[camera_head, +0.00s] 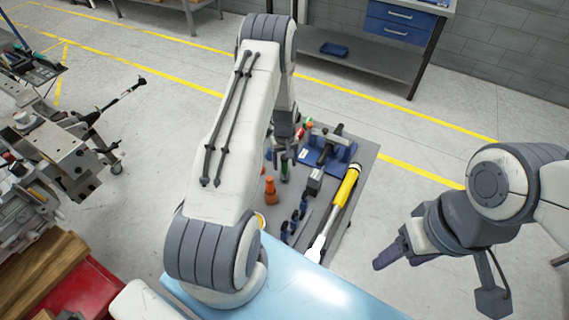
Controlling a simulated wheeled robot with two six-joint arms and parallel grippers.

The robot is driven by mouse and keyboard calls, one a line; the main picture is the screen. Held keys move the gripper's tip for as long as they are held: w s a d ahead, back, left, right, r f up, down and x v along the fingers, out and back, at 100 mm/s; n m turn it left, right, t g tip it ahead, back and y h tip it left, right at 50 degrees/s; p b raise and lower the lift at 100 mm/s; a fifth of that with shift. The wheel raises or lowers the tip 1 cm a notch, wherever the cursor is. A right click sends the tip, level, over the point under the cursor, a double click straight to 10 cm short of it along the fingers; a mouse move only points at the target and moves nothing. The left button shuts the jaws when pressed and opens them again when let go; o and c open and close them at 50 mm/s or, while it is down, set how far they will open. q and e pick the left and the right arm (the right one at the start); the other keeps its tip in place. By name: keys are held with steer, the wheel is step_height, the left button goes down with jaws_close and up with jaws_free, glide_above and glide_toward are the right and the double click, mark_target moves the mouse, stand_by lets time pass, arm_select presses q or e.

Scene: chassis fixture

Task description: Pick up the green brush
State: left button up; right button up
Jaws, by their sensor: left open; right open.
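A small, upright green item (285,172), which may be the green brush, stands on the grey cart (362,165) and is partly hidden by my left gripper. My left gripper (284,158) is open and points down right above it. I cannot tell whether the fingers touch it. My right gripper (388,258) is open, off to the right of the cart over the floor, and holds nothing that I can see.
An orange bottle (270,190) stands just left of the green item. A blue holder (330,150), a yellow-handled tool (345,187) and several small tools crowd the cart. A light blue surface (300,285) lies in front. Machinery (60,150) stands at left.

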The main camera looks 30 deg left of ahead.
arm_select(q)
steer(key=shift+f, duration=0.9)
jaws_close()
steer(key=shift+w+r, duration=0.1)
steer(key=shift+r+b, duration=0.3)
steer(key=shift+r, duration=0.45)
steer(key=shift+r+b, duration=1.25)
steer(key=shift+r, duration=2.95)
